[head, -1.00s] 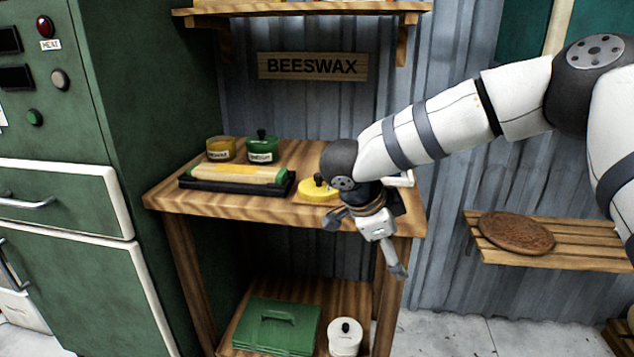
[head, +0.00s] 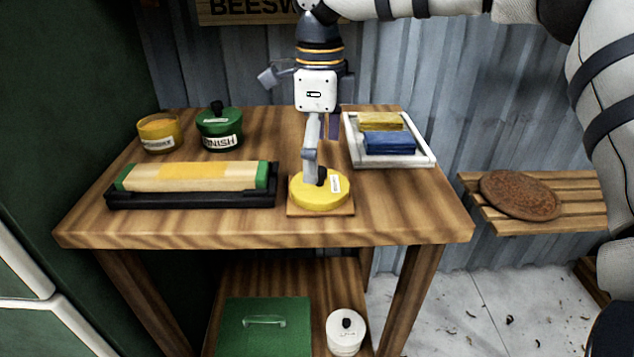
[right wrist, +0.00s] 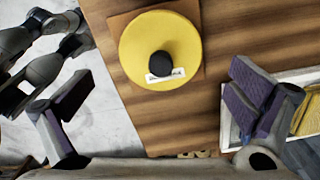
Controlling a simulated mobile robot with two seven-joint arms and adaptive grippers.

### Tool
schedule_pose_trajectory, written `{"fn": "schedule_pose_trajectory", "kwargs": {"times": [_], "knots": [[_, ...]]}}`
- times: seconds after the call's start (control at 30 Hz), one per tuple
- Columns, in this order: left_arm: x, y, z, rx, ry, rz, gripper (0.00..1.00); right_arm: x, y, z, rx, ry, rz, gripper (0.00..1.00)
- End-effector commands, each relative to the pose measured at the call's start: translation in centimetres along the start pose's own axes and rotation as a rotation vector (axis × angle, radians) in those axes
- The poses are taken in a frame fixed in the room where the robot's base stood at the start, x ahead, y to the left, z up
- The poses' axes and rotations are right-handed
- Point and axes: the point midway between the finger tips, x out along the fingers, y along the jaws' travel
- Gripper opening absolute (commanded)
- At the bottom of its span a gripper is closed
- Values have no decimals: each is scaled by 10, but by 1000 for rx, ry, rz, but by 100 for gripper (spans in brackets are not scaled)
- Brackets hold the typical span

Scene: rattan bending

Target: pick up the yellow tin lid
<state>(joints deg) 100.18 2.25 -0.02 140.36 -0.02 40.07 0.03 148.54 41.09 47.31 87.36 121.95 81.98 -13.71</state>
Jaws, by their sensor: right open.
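The yellow tin lid (head: 318,190) is round with a black knob and a white label. It sits on a small square wooden board (head: 321,209) near the front edge of the wooden table. In the right wrist view the lid (right wrist: 160,50) and its black knob lie ahead of and between the spread fingers. My right gripper (head: 310,150) is open and empty and appears above the lid in the head view; one finger hides part of the lid and knob. In the right wrist view the right gripper (right wrist: 160,115) shows both fingers wide apart. My left gripper is not in view.
A black tray (head: 190,200) with a wooden block lies left of the lid. A white tray (head: 430,160) with a yellow and a blue block lies to the right. A corrugated wall is behind.

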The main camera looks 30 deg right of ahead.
Motion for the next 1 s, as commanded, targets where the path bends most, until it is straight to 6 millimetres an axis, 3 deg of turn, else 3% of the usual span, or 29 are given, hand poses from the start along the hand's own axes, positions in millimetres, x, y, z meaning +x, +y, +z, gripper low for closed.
{"fn": "schedule_pose_trajectory", "kwargs": {"times": [0.23,0.5,0.7,1.0], "knots": [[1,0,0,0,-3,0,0,44,0,-7,-1,2,0,100],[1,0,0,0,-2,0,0,48,0,-6,-1,-1,-3,100],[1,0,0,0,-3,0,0,48,0,-6,-1,-1,-3,58],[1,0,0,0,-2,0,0,48,0,-6,-1,0,-3,58]]}}
